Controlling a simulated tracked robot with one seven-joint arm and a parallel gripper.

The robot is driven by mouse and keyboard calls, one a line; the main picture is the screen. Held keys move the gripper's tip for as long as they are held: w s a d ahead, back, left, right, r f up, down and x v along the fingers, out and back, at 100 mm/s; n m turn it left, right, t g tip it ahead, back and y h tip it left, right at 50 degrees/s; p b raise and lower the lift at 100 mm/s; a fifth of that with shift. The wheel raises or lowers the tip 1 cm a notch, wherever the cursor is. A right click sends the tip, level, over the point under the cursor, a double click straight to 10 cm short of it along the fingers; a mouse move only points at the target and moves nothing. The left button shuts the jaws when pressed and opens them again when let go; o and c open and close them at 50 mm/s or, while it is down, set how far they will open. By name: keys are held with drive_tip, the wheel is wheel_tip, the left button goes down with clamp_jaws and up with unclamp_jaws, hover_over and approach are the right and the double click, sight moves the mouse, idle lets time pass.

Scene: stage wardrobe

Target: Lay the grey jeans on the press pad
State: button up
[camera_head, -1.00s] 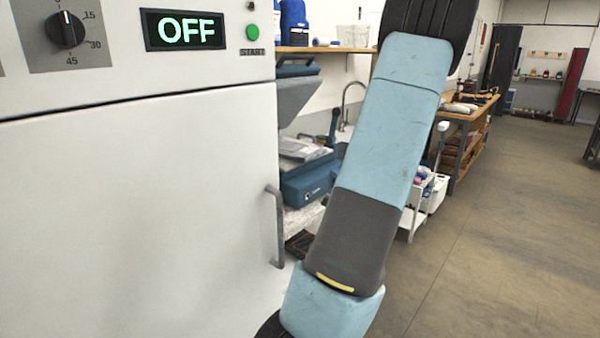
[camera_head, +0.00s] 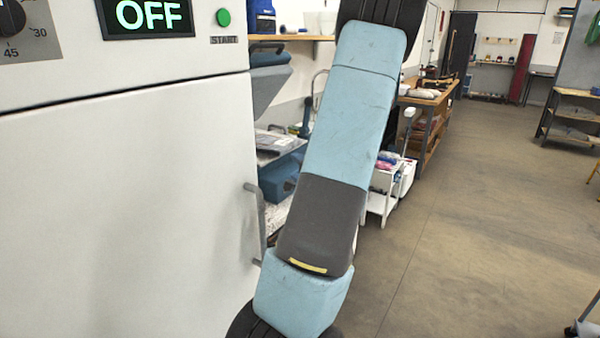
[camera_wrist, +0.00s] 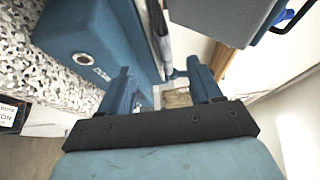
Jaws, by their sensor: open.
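The press stands behind the white cabinet's right edge in the head view. Its blue base (camera_head: 282,175) is partly hidden by my arm, and its grey-blue upper part (camera_head: 270,80) is raised. A flat greyish layer (camera_head: 277,141) lies on the base; I cannot tell whether it is the pad or the grey jeans. In the wrist view, the blue base (camera_wrist: 85,40) is at upper left and the grey raised part (camera_wrist: 225,18) at upper right. My gripper (camera_wrist: 163,88) is open, with nothing visible between its fingers. I cannot clearly identify the jeans.
The white cabinet (camera_head: 120,210) with a grey handle (camera_head: 256,220) fills the left, close by; its display reads OFF. A white trolley (camera_head: 384,195) and a wooden bench (camera_head: 425,100) stand beyond my arm. Open floor (camera_head: 480,220) lies to the right.

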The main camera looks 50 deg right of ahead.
sight(283, 155)
drive_tip(key=x, duration=1.1)
drive_tip(key=shift+w, duration=0.1)
clamp_jaws()
unclamp_jaws()
idle(0.4)
drive_tip(key=v, duration=1.3)
drive_tip(key=shift+s, duration=0.4)
drive_tip(key=shift+a+f, duration=0.1)
